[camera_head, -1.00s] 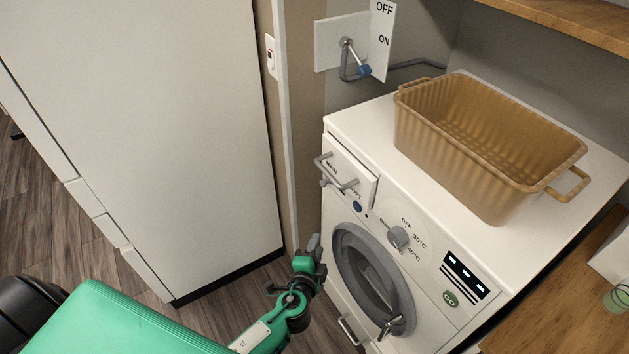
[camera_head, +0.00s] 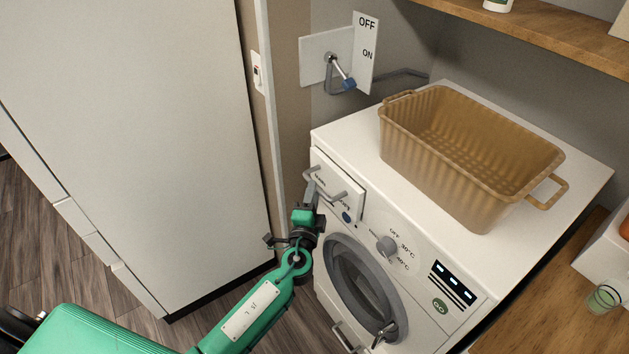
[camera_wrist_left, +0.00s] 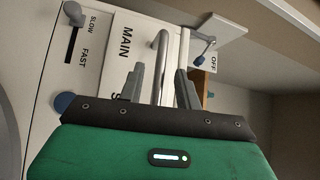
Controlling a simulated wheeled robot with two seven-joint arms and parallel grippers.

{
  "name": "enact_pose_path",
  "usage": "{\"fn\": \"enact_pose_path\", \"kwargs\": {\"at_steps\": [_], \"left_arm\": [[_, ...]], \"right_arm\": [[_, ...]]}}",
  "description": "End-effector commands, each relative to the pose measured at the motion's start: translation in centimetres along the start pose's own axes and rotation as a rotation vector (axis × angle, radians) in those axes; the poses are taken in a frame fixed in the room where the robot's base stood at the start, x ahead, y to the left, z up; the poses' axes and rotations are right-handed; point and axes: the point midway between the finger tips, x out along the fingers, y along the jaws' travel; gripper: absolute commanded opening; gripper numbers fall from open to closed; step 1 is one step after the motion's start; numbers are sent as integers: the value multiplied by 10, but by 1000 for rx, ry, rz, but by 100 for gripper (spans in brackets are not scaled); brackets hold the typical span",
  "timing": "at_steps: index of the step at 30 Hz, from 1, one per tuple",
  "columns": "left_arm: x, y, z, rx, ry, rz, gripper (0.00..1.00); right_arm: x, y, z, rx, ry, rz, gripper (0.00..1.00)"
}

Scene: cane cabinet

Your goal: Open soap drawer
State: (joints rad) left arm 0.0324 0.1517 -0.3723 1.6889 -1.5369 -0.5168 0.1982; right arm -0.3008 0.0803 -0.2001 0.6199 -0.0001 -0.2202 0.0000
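The white soap drawer (camera_head: 349,188) is at the upper left of the washing machine's front and looks shut. Its grey bar handle (camera_head: 325,183) sticks out from the front. My left gripper (camera_head: 311,193) is at the handle, in front of the drawer. In the left wrist view the drawer front (camera_wrist_left: 120,48) reads "MAIN". There the two grey fingers of my left gripper (camera_wrist_left: 160,88) stand apart, with the handle bar (camera_wrist_left: 161,58) between them. A gap shows on both sides of the bar. My right gripper is not in view.
The washing machine (camera_head: 460,314) carries a brown basket (camera_head: 450,180) on top. A dial (camera_head: 386,246) and the round door (camera_head: 358,290) lie right of and below the drawer. A tall white panel (camera_head: 130,120) stands left. A tap (camera_head: 340,75) is on the wall behind.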

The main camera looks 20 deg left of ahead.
Motion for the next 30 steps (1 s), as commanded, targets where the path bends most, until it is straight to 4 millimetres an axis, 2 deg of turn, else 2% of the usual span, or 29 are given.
{"fn": "enact_pose_path", "kwargs": {"at_steps": [3, 7, 18, 19, 24, 30], "left_arm": [[18, -2, 0, 1, -1, 0, 34], [28, -1, 0, 0, -1, 1, 34], [33, 0, 0, 0, -1, 1, 34], [33, 0, 0, 0, -1, 1, 32], [33, 0, 0, 0, -1, 1, 0], [33, 1, 0, 0, -1, 1, 0]], "right_arm": [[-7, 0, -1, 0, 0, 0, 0], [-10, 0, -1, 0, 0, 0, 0], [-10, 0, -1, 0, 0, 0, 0], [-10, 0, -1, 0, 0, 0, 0], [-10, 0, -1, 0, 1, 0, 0], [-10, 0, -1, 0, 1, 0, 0]]}}
